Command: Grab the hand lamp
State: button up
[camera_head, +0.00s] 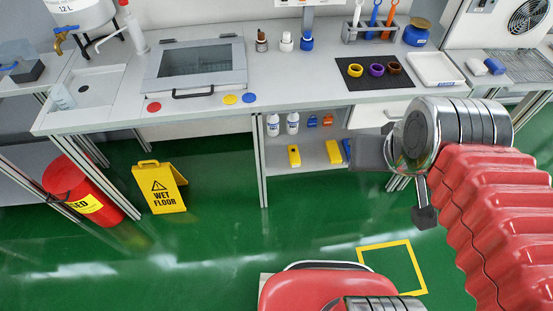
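I cannot make out a thing that is clearly a hand lamp. My gripper (425,215) is at the right, in front of the bench, at the end of my red-sleeved arm.
The bench (330,62) carries a glass-lidded box (200,62), a black mat (374,72) with coloured rings, and a white tray (435,68). A wet-floor sign (160,188) and a red bin (85,190) stand at left. The green floor in the middle is clear.

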aim_at(294, 157)
jog(key=u, duration=1.3)
jog(key=i, duration=1)
jog(key=u, duration=0.05)
